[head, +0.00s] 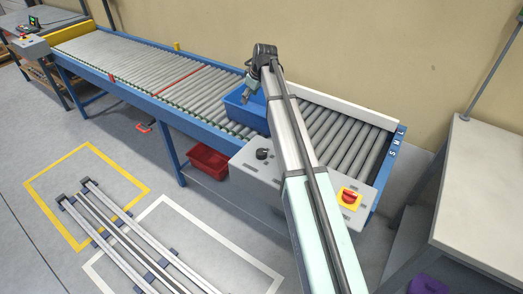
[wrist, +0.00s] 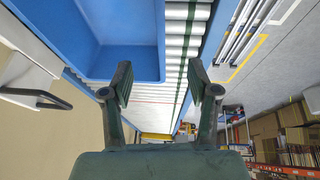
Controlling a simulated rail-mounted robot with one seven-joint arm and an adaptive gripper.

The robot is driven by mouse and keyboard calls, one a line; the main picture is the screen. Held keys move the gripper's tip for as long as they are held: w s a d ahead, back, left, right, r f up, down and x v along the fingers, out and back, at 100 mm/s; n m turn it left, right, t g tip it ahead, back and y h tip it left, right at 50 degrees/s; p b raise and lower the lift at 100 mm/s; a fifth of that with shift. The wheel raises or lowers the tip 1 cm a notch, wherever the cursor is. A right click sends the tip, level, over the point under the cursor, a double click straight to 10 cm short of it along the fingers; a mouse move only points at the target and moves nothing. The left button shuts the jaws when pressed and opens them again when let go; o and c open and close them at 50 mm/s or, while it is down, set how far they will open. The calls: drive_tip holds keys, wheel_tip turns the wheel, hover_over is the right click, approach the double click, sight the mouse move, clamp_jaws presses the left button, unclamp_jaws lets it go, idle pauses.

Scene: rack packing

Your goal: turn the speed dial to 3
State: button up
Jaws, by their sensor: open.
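The speed dial appears to be the black knob (head: 262,154) on the grey control panel (head: 246,163) at the conveyor's near side, left of my arm. It is too small to read a setting or scale. My gripper (head: 247,95) is up and behind the dial, by the blue tote (head: 236,107) on the rollers. In the wrist view my gripper (wrist: 160,84) has its two fingers spread wide with nothing between them. The blue tote (wrist: 120,67) lies just past the left finger. The dial is not in the wrist view.
The roller conveyor (head: 150,68) runs to the back left. A red bin (head: 207,160) stands below it. A grey table (head: 485,180) is at the right. Rails (head: 120,232) lie on the floor.

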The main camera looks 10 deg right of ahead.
drive_tip(key=s+a+r+p, duration=0.2)
drive_tip(key=s+a+r, duration=0.1)
drive_tip(key=r, duration=0.4)
wheel_tip(320, 180, up, 7)
drive_tip(key=n+g+h+p, duration=0.2)
drive_tip(key=n+g+p, duration=0.15)
drive_tip(key=n, duration=0.45)
hover_over(261, 152)
drive_tip(key=s, duration=0.1)
drive_tip(key=f, duration=0.5)
drive_tip(key=f+p, duration=0.1)
drive_tip(key=f, duration=0.5)
drive_tip(key=w+f+p, duration=0.1)
drive_tip(key=f, duration=0.4)
drive_tip(key=shift+d+f, duration=0.1)
drive_tip(key=shift+f, duration=0.2)
drive_tip(key=c, duration=1.1)
